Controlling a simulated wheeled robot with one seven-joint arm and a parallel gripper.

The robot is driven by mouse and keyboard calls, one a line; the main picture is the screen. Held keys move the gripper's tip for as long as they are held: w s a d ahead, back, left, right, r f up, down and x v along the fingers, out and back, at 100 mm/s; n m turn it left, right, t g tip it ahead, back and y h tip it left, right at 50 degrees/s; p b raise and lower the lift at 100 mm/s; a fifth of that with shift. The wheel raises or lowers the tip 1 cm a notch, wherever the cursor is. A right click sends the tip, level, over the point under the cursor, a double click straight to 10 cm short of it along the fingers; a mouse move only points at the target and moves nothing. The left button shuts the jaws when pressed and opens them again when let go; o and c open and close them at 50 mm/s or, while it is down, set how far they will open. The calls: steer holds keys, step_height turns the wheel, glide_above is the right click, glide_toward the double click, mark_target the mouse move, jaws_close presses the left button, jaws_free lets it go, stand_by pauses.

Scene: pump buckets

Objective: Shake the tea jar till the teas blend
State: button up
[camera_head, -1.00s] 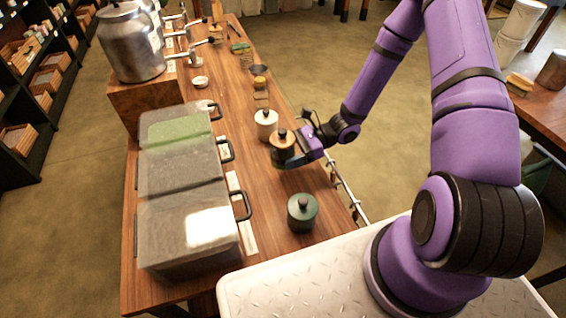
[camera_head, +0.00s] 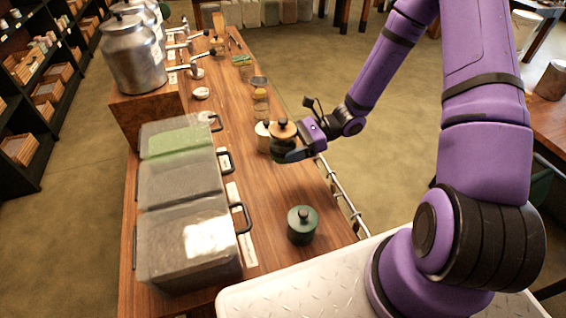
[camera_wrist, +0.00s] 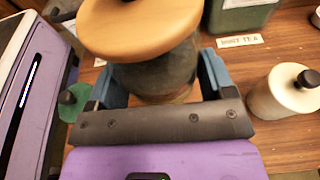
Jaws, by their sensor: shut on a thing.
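In the wrist view the wooden lid (camera_wrist: 140,28) fills the top, and the dark glassy body (camera_wrist: 158,72) sits between the two blue fingers of my gripper (camera_wrist: 157,85). The jar looks roughly upright. Its contents cannot be made out.
A white jar (camera_head: 262,138) with a dark knob stands just behind the held jar. A dark green jar (camera_head: 302,226) stands nearer on the counter (camera_head: 275,262). Lidded clear bins (camera_head: 180,190) line the left side. A metal rail (camera_head: 340,192) runs along the right edge.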

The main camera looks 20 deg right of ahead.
mark_target(289, 135)
step_height(289, 135, up, 4)
steer(key=shift+s+f, duration=0.1)
steer(key=shift+f, duration=3.65)
steer(key=shift+r, duration=0.1)
steer(key=shift+r, duration=3.6)
steer(key=shift+f, duration=3.65)
